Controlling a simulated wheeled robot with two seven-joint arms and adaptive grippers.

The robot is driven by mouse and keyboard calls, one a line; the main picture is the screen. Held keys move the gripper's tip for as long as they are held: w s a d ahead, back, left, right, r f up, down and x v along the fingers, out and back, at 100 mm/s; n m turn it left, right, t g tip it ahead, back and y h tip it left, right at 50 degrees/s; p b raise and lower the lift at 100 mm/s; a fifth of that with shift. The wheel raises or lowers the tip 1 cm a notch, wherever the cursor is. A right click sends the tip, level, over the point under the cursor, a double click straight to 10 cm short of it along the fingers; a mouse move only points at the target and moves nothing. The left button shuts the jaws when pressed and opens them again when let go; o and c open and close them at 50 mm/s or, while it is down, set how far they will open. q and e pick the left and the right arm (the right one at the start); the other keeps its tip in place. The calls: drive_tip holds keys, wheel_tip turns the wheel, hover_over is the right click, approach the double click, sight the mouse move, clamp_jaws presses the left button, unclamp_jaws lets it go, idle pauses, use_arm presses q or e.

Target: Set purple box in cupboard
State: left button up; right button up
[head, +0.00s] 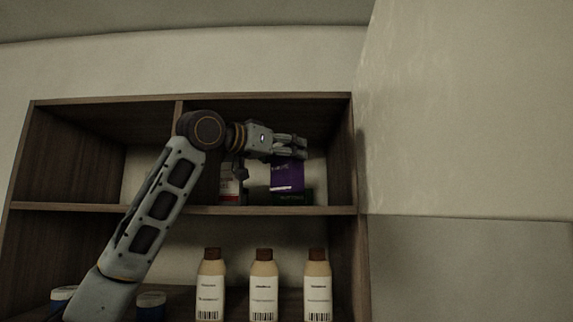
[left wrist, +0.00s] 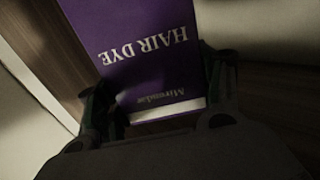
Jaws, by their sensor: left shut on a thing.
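The purple box (head: 287,175) is in the upper right compartment of the wooden cupboard (head: 180,105). My left gripper (head: 304,148) reaches into that compartment and is shut on the box near its top. In the left wrist view, the purple box (left wrist: 150,60) shows its "HAIR DYE" lettering upside down, between the two fingers (left wrist: 160,100). A dark green item (head: 292,198) shows low under or behind the box; I cannot tell whether the two touch. My right gripper is not in view.
A white and red box (head: 230,188) stands left of the purple box on the same shelf. The upper left compartment looks empty. A wall (head: 460,120) is to the right.

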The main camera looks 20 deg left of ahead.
sight(279, 162)
use_arm(q)
drive_tip(key=shift+f, duration=0.85)
drive_tip(key=shift+w+a+f+p, duration=0.2)
drive_tip(key=shift+f+p, duration=0.2)
drive_tip(key=shift+f, duration=0.15)
drive_tip(key=shift+d+f, duration=0.1)
drive_tip(key=shift+f, duration=0.05)
drive_tip(key=o, duration=0.8)
drive_tip(key=shift+o, duration=0.2)
